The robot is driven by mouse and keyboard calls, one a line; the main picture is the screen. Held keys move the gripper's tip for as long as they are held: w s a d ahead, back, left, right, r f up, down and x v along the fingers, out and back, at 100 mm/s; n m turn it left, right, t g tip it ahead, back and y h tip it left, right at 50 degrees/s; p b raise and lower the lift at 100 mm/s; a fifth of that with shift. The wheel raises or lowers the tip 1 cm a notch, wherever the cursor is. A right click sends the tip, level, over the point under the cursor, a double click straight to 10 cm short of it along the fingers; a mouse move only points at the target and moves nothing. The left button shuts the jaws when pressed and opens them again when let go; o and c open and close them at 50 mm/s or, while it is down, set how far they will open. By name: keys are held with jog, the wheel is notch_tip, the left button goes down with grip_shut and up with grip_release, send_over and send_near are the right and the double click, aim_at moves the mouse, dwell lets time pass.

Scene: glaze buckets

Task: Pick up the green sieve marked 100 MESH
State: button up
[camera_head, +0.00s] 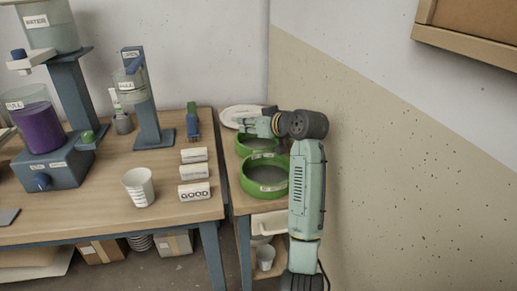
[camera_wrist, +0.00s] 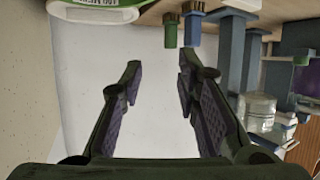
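Two green sieves stand on the narrow side table in the head view, a front one (camera_head: 264,188) and a rear one (camera_head: 246,148). Their labels are too small to read there. In the wrist view a green sieve (camera_wrist: 62,13) is cut off by the top edge, left of centre. Its white label, seen upside down, appears to read 100 MESH. I cannot tell for sure which of the two this is. My gripper (camera_wrist: 159,66) is open and empty, with bare wall between its fingers. In the head view my wrist is over the rear sieve and partly hides it.
A white plate (camera_head: 238,115) lies behind the sieves. The wall (camera_head: 345,130) is close on the right. The big table (camera_head: 110,215) at left holds white labelled blocks (camera_head: 194,172), a cup (camera_head: 139,187), blue stands and a purple-filled vessel (camera_head: 36,125). Shelves below hold a bucket.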

jog(key=p, duration=0.2)
send_near(241, 145)
jog(key=x, duration=0.3)
jog(key=shift+w+a, duration=0.15)
jog(key=shift+w, duration=0.25)
jog(key=p+x, duration=0.2)
jog(key=x, duration=0.4)
jog(key=shift+w+a+f, duration=0.15)
jog(key=shift+w+f, duration=0.1)
jog(key=shift+f, duration=0.05)
jog(key=shift+c, duration=0.2)
grip_shut()
